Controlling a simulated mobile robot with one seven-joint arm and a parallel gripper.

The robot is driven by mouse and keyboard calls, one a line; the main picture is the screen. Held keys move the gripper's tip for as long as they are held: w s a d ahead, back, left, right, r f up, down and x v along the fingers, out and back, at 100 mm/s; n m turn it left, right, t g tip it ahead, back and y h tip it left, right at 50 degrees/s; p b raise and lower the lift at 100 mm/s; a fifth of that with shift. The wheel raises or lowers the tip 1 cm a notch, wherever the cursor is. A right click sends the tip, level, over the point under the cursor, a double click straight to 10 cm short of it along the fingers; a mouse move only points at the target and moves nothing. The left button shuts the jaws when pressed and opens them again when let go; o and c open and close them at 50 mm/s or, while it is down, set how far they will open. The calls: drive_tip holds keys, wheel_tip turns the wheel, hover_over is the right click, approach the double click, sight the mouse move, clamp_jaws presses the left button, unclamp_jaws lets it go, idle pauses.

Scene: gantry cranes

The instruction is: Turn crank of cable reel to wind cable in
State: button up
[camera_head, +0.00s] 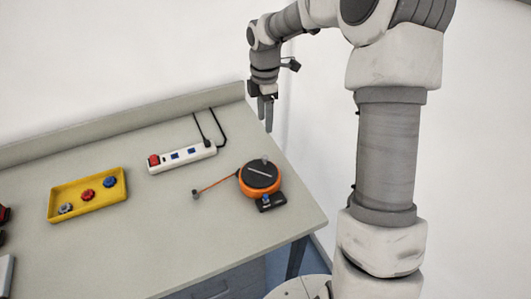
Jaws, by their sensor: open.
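The cable reel (260,177) is a round orange case with a black top, near the right end of the grey table. A small grey knob, seemingly the crank's handle, stands at the far side of its top. An orange cable (217,184) runs out from the reel to the left and ends in a small dark plug (196,195) lying on the table. My gripper (265,113) points down above the table's back right edge, behind the reel and apart from it. Its fingers are open with nothing between them.
A white power strip (182,156) with a red switch and black cords lies behind the cable. A yellow tray (86,194) with several knobs sits at left. The table's front (170,255) is clear.

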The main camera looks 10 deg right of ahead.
sight(265, 156)
wheel_tip(265, 156, down, 14)
drive_tip(key=shift+f, duration=0.1)
idle(0.4)
clamp_jaws()
